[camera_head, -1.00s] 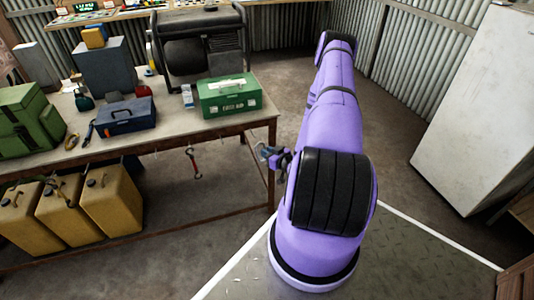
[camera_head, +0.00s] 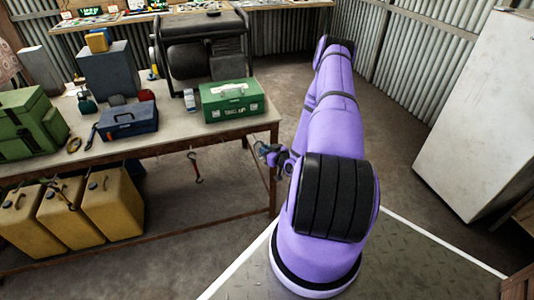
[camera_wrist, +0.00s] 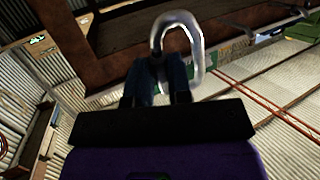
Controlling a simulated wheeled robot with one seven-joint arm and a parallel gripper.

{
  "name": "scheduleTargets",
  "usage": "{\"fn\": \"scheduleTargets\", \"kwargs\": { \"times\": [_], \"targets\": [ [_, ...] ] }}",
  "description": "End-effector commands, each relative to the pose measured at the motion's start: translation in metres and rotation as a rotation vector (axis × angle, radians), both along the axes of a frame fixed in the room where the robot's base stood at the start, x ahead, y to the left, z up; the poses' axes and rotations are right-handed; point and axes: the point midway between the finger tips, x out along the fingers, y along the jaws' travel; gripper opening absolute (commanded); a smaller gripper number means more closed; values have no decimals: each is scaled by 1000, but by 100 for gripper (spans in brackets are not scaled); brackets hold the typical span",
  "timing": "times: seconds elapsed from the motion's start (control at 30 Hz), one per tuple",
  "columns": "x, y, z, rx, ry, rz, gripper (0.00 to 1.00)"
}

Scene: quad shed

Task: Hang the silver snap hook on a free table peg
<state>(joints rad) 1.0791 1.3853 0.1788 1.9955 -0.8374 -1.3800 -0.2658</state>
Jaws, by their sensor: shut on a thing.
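The silver snap hook (camera_wrist: 196,45) shows in the wrist view as a bright metal loop standing out beyond the fingertips. My gripper (camera_wrist: 160,78) is shut on its lower end. In the head view my gripper (camera_head: 270,153) is just right of the table's front right corner, beside the purple arm; the hook is too small to make out there. The table (camera_head: 180,140) has a wooden front edge. A red-and-grey item (camera_head: 195,168) hangs below that edge, with other small items hanging farther left. Free pegs cannot be clearly made out.
On the table are a green first-aid box (camera_head: 231,101), a blue toolbox (camera_head: 127,121) and a black generator (camera_head: 198,45). Yellow jerrycans (camera_head: 113,205) stand beneath it. A white cabinet (camera_head: 480,110) stands at right.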

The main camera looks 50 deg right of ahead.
Motion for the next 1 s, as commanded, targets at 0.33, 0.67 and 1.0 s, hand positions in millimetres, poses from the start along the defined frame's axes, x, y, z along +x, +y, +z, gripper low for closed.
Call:
{"fn": "scheduleTargets", "kwargs": {
  "times": [0.33, 0.67, 1.0],
  "targets": [
    [16, -10, -2, 0, -1, 0, 0],
    [28, -17, -8, -1, -1, 1, 0],
    [34, -20, -16, 0, 0, 1, 0]
  ]
}}
